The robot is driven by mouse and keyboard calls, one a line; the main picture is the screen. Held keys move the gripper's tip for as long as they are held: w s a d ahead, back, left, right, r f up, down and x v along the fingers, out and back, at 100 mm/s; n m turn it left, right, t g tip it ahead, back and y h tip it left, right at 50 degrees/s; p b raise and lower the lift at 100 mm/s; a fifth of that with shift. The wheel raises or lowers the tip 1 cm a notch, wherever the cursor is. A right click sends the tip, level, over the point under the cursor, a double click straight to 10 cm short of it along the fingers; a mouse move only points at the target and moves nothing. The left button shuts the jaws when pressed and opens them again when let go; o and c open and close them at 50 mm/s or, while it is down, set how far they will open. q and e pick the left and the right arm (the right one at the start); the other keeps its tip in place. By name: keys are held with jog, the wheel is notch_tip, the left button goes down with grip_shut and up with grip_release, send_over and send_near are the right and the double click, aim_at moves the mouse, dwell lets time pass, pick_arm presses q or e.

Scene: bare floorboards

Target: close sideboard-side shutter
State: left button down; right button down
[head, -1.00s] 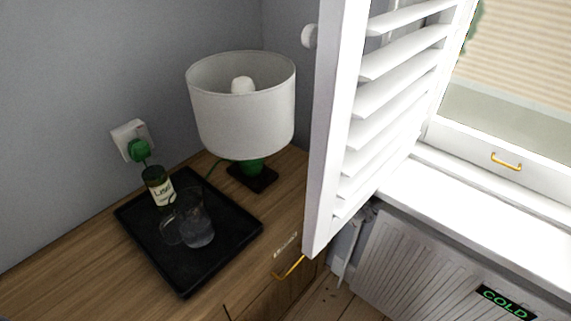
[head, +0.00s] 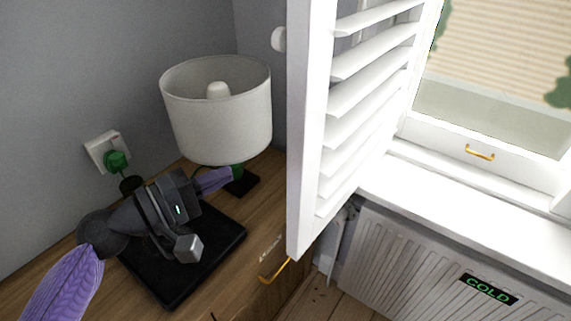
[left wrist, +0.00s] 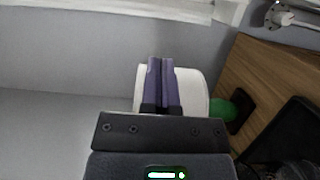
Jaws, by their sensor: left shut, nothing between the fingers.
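The white louvred shutter (head: 309,140) stands swung out from the window, edge toward me, beside the wooden sideboard (head: 268,232). A round white knob (head: 279,39) shows at its left edge. My left gripper (head: 232,175) is over the sideboard, left of the shutter and apart from it. Its purple fingers are shut and empty, close in front of the lamp's base in the picture. In the left wrist view the shut fingers (left wrist: 160,75) overlap the white lampshade (left wrist: 190,90); I cannot tell whether they touch it. My right gripper is out of view.
The lamp (head: 218,110) stands close to the left gripper. The window sill (head: 470,215) and a radiator (head: 410,260) marked COLD are at right.

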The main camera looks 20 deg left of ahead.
aim_at(287, 167)
pick_arm(q)
jog(key=w+d+p, duration=0.3)
jog(key=w+d, duration=0.2)
jog(key=d, duration=0.4)
jog(key=shift+w+p, duration=0.25)
jog(key=shift+p, duration=0.05)
jog(key=shift+d, duration=0.15)
